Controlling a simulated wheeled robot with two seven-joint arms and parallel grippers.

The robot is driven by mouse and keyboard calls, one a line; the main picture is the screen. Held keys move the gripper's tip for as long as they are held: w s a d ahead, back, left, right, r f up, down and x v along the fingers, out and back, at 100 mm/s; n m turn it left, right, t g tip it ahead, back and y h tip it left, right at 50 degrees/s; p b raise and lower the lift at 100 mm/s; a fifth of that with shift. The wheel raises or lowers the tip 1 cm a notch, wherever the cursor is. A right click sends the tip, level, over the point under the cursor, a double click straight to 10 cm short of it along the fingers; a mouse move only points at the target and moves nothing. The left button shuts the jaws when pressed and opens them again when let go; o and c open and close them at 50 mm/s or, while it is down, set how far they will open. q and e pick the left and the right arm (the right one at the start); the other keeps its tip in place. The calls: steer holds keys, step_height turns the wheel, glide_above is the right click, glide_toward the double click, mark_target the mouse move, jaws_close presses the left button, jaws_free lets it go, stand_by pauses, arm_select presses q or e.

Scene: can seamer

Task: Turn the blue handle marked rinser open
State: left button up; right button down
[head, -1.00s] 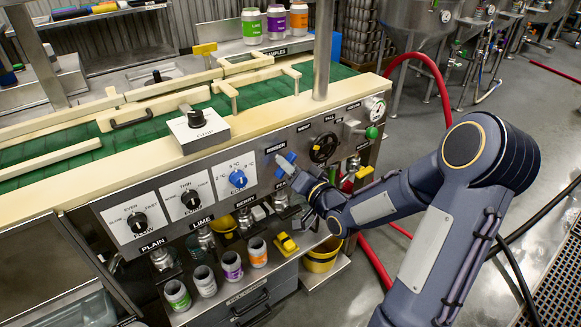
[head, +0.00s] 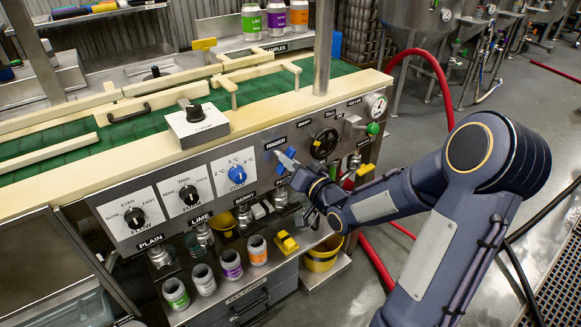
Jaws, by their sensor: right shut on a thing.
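The blue handle (head: 286,158) sits on the machine's front panel under the small label marked rinser (head: 275,143). It is seen at a slant, its ends at upper right and lower left. My right gripper (head: 289,161) reaches in from the right and is shut on the blue handle. Its fingers hide part of the handle. My left gripper is not in view.
A black round valve wheel (head: 324,144) is close to the right of the handle. A blue knob (head: 237,174) on a white plate is to the left. Open cans (head: 231,265) stand on the shelf below, beside a yellow bucket (head: 322,255).

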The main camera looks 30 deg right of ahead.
steer(key=shift+a+n+b, duration=0.15)
steer(key=shift+n+b, duration=3.55)
steer(key=shift+b, duration=0.35)
steer(key=c, duration=1.5)
jaws_free()
steer(key=s, duration=0.5)
steer(key=s+p, duration=0.1)
steer(key=s, duration=0.2)
steer(key=shift+d, duration=0.35)
